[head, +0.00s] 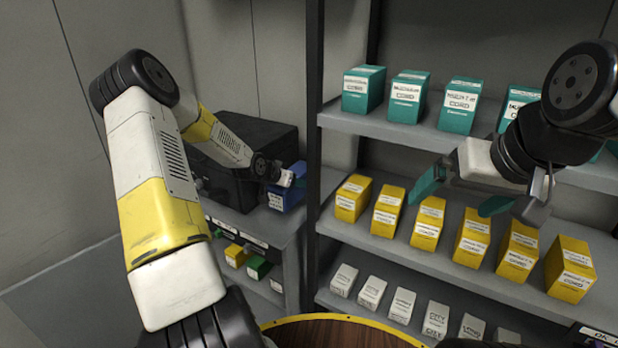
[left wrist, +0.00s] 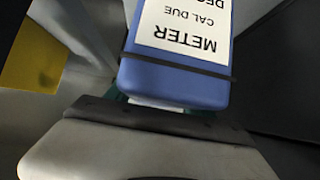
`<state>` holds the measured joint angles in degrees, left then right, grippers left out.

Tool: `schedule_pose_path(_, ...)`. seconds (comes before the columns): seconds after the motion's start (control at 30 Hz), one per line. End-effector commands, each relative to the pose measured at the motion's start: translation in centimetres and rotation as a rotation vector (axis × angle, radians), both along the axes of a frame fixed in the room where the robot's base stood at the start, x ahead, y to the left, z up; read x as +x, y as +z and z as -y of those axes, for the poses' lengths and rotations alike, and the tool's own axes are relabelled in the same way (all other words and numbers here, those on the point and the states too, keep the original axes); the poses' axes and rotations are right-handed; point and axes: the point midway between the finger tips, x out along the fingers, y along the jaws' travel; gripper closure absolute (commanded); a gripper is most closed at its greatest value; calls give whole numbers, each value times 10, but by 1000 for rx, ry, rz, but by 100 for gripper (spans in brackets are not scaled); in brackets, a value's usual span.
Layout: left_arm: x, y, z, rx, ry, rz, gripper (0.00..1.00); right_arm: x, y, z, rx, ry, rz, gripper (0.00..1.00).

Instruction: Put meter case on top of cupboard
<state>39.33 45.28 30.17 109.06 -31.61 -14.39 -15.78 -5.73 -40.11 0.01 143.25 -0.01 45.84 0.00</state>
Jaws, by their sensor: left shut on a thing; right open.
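The blue meter case (head: 286,201) is at the front right of the grey cupboard's top (head: 262,226), beside a black case. I cannot tell whether it rests on the top or hangs just above it. My left gripper (head: 297,176) is shut on the meter case from above and hides part of it. In the left wrist view the meter case (left wrist: 175,82) fills the space before the gripper, its white METER label upside down. My right gripper (head: 460,196) is open and empty, with teal fingers, in front of the shelf rack.
The large black case (head: 243,150) takes up most of the cupboard top. A dark post (head: 314,120) stands just right of the meter case. The rack right of it holds rows of teal, yellow (head: 430,222) and white boxes. A round brown surface (head: 335,333) is at the bottom.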

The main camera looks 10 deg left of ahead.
Motion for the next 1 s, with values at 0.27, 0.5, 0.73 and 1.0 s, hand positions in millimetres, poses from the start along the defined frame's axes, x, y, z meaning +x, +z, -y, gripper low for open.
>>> schedule_pose_path(0.27,42,-3,9,0,0,3,100,0,0,0,0,0,0,0)
schedule_pose_path(0.5,52,-14,12,-1,0,-2,100,0,0,0,0,0,0,0)
schedule_pose_path(0.73,52,-39,12,0,-1,2,100,0,0,0,0,0,0,0)
schedule_pose_path(1.0,52,-40,11,1,0,2,100,0,0,0,0,0,0,0)
